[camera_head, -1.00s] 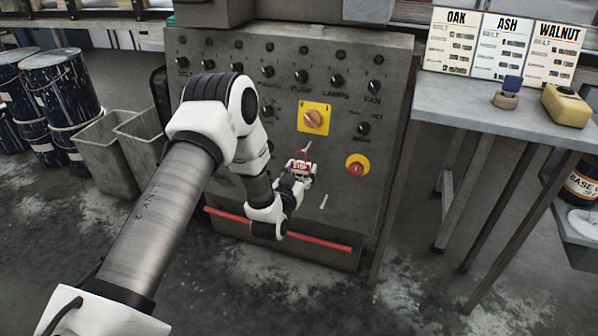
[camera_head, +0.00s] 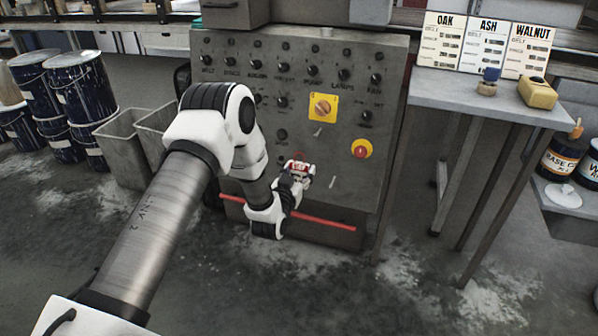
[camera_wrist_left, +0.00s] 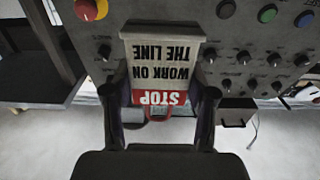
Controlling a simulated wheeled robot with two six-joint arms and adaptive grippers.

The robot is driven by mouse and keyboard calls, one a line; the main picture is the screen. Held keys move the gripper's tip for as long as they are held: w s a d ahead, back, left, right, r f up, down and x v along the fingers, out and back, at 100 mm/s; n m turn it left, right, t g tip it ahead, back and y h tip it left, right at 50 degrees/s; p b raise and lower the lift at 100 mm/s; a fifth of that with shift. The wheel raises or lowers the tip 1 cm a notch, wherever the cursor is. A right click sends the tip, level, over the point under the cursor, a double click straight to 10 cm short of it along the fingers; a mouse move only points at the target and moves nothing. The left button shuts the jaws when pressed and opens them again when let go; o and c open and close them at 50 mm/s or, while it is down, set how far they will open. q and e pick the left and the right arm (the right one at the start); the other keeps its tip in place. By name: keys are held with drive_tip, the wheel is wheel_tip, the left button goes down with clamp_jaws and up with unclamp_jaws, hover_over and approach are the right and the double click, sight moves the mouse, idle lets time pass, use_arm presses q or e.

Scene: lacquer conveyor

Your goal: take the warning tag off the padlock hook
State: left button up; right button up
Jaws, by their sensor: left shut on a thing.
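The warning tag (camera_head: 299,165) is a small red and white card in the head view. In the left wrist view the tag (camera_wrist_left: 160,62) fills the space between the fingers and reads STOP, WORK ON THE LINE upside down. A red loop (camera_wrist_left: 158,109) shows at its edge. My left gripper (camera_head: 300,174) is shut on the tag in front of the panel; it also shows in the left wrist view (camera_wrist_left: 160,100). A short pale peg (camera_head: 319,131), likely the hook, sticks out below the yellow switch, apart from the tag. My right gripper is out of view.
The grey control panel (camera_head: 215,110) carries several black knobs, a yellow rotary switch (camera_head: 323,107) and a red and yellow button (camera_head: 361,149). Another pale peg (camera_head: 333,182) sits lower. A red bar (camera_head: 325,223) crosses the panel's base. A table (camera_head: 470,96) stands at right.

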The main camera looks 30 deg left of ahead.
sight(299, 172)
use_arm(q)
drive_tip(key=shift+s, duration=0.1)
drive_tip(key=shift+p+v, duration=0.95)
drive_tip(key=shift+v, duration=1.6)
drive_tip(key=shift+p+v, duration=0.35)
drive_tip(key=shift+v, duration=1.05)
